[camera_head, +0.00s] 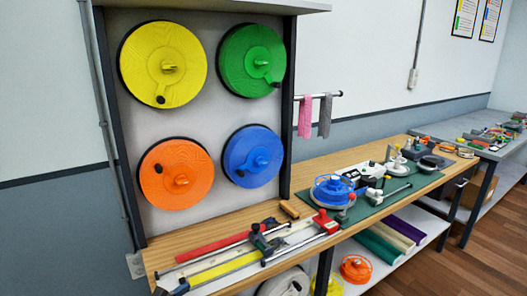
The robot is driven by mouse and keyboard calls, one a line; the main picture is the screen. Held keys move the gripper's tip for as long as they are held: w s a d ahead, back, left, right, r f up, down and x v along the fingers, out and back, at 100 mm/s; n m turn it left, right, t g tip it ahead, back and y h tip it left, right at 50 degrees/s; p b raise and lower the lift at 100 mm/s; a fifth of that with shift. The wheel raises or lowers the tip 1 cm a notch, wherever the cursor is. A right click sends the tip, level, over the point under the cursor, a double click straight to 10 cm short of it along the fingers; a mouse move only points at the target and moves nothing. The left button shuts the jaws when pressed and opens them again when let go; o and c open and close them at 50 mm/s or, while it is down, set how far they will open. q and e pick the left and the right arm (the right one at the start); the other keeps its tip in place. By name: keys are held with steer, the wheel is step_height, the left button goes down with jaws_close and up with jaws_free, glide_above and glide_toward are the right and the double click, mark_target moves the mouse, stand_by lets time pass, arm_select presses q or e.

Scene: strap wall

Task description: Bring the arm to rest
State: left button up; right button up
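Neither of my grippers and no part of my arms shows in the head view. Four large round reels hang on a pale framed panel (216,118): a yellow reel (140,72) at top left, a green reel (236,72) at top right, an orange reel (200,198) at bottom left and a blue reel (236,168) at bottom right. Each has a small knob or handle on its face.
A wooden bench (290,222) runs below the panel to the right. Bar clamps (262,240) lie at its front left. A small blue spool (333,190) stands on a green mat (408,186). Pink (305,118) and grey (325,116) cloths hang on a rail.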

arm_select(q)
steer(key=s+f+m+g+y, duration=0.2)
steer(key=s+f+m+y, duration=0.3)
steer(key=s+m, duration=0.9)
steer(key=s+f+m+g+y, duration=0.1)
steer(key=s+f+m+y, duration=0.1)
steer(key=s+f+m, duration=0.9)
step_height(320, 180, up, 14)
steer(key=s+m+p, duration=0.2)
steer(key=m+p, duration=0.1)
steer(key=p, duration=0.9)
steer(key=shift+s+a, duration=0.2)
steer(key=shift+s, duration=0.05)
arm_select(e)
step_height(320, 180, up, 11)
steer(key=d, duration=0.1)
steer(key=shift+f, duration=0.2)
arm_select(q)
steer(key=shift+r, duration=0.1)
arm_select(e)
steer(key=shift+w+r, duration=0.1)
steer(key=shift+r, duration=0.2)
steer(key=shift+f, duration=0.15)
